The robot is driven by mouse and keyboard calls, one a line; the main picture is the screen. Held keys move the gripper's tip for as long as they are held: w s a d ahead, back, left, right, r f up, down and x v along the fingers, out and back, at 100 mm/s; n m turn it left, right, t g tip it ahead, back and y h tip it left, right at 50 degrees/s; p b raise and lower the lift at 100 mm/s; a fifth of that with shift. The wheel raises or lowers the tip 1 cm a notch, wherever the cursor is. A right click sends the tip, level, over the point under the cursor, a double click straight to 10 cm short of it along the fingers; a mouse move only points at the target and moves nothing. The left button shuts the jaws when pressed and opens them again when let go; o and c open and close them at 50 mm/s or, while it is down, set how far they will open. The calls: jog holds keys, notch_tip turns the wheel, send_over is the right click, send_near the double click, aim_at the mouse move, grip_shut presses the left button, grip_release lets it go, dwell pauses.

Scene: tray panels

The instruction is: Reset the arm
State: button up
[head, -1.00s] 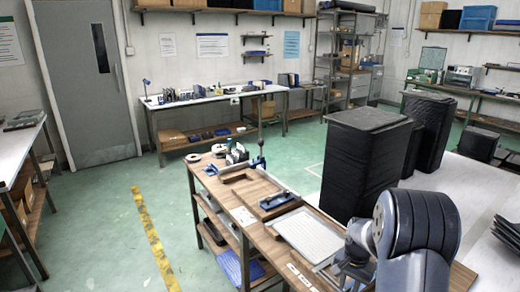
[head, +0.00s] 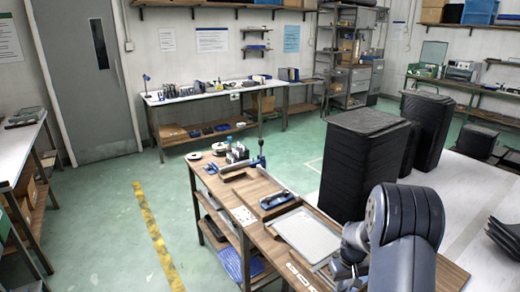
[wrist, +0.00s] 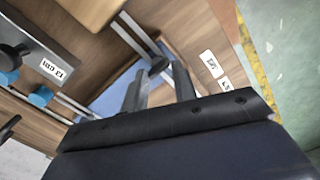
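My gripper (wrist: 160,88) shows in the wrist view as two grey fingers standing apart with a gap between them. I see nothing held in it. A dark round knob (wrist: 158,65) on a metal bar shows in line with the gap; whether the fingers touch it I cannot tell. In the head view my gripper is low, over the near end of the wooden workbench (head: 262,240), mostly hidden by my own arm. A pale flat panel (head: 306,236) lies on the bench just left of my gripper.
A blue-handled fixture (head: 276,200) and small parts stand farther along the bench. Tall black stacks (head: 362,160) stand close behind my arm on a white surface (head: 462,205). Green floor (head: 100,225) with a yellow line (head: 152,230) is clear to the left.

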jog(key=n+p, duration=0.3)
jog(key=n, duration=0.1)
jog(key=shift+a+r+n+p, duration=0.1)
jog(key=shift+r+n+p, duration=0.1)
jog(key=shift+n+p, duration=0.2)
jog(key=shift+r, duration=0.15)
jog(key=shift+r+b, duration=0.4)
jog(key=shift+r, duration=0.35)
jog(key=shift+s, duration=0.1)
